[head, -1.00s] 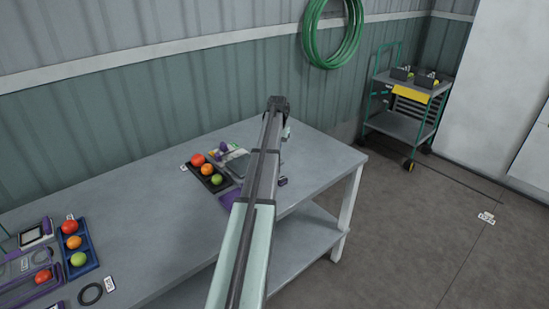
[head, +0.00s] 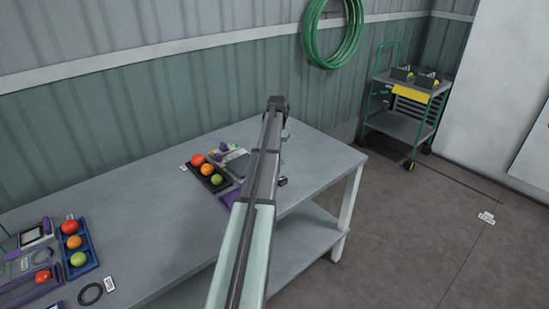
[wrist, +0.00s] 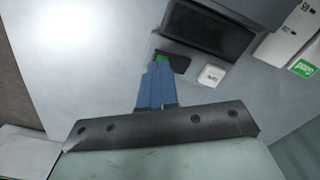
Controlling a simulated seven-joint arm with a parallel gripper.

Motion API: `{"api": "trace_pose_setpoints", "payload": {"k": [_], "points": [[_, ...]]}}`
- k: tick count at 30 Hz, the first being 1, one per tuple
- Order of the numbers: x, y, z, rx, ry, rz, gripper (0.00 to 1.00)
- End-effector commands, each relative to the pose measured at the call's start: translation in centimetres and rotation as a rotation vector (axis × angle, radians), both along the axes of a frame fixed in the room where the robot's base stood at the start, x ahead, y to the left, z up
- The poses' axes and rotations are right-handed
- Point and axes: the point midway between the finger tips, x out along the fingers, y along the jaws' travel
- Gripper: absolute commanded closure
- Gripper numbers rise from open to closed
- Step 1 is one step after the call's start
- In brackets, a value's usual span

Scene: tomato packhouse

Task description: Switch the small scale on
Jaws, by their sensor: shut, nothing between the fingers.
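The small scale (wrist: 185,50) shows in the wrist view as a pale housing with a dark panel (wrist: 207,30). On its near edge are a green and black switch (wrist: 180,64) and a white labelled key (wrist: 212,76). My gripper (wrist: 158,70) is shut, its blue fingers together and empty. The fingertips overlap the switch's left part in the picture; whether they touch it I cannot tell. In the head view my arm hides the gripper and most of the scale area.
A black tray (head: 190,169) with three tomatoes lies left of my arm on the grey table (head: 150,235). A blue tray (head: 91,262) with tomatoes is at the table's left. White labelled boxes (wrist: 285,42) stand right of the scale. The table's right end is mostly clear.

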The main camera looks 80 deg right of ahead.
Motion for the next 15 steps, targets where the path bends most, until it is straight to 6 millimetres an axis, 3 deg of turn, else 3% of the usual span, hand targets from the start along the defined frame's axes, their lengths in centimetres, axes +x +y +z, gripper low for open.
{"api": "trace_pose_setpoints", "payload": {"k": [15], "points": [[0.00,-0.01,-0.55,0.000,0.000,0.000,1.00]]}}
